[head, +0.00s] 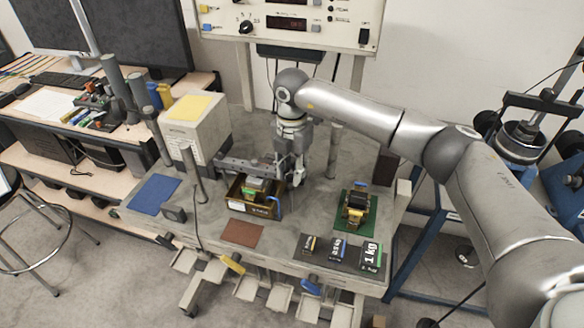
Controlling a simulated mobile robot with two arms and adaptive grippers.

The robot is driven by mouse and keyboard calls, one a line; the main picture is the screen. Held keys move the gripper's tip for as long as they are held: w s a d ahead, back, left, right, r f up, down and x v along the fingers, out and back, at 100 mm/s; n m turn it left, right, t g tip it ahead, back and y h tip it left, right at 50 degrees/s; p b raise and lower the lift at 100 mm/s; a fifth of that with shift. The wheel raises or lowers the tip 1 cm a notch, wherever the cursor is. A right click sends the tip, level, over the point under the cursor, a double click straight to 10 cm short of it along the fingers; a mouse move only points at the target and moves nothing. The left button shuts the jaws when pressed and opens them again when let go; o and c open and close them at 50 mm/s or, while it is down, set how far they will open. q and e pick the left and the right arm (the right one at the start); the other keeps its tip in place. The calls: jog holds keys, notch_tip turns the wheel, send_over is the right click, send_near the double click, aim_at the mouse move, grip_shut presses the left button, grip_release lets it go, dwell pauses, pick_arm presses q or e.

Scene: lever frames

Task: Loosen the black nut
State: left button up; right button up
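My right arm comes in from the right and bends down over the middle of the grey bench (330,205). My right gripper (297,178) points down beside a grey horizontal lever (243,166), just above and right of a brown open box (248,207). At this size I cannot tell whether its fingers are open or shut, or whether they touch anything. I cannot pick out the black nut with certainty; it may be hidden behind the gripper or too small. My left gripper is not in view.
Grey posts (193,175) stand on the bench. A pale block (195,125) is at its back left. A green mat (356,209) with a small device and black weights (371,256) lie at right. A blue mat (154,194) and a brown mat (243,233) lie flat.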

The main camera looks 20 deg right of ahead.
jog(key=shift+c, duration=1)
jog(key=shift+f+n+b, duration=0.1)
jog(key=shift+n+b, duration=0.5)
jog(key=shift+b, duration=0.2)
jog(key=n+b, duration=0.3)
jog(key=shift+w+f, duration=0.1)
jog(key=n+b, duration=0.3)
jog(key=shift+a+n, duration=0.1)
jog(key=shift+n, duration=0.2)
jog(key=n+b, duration=0.3)
jog(key=n, duration=0.2)
jog(key=shift+a, duration=0.1)
pick_arm(q)
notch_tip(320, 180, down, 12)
jog(key=b, duration=0.1)
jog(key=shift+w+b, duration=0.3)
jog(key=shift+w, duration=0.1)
pick_arm(e)
jog(key=shift+a+r+n, duration=0.1)
jog(key=shift+r+n, duration=0.05)
jog(key=shift+n, duration=1.1)
jog(key=shift+r+n, duration=0.1)
jog(key=shift+n, duration=1.15)
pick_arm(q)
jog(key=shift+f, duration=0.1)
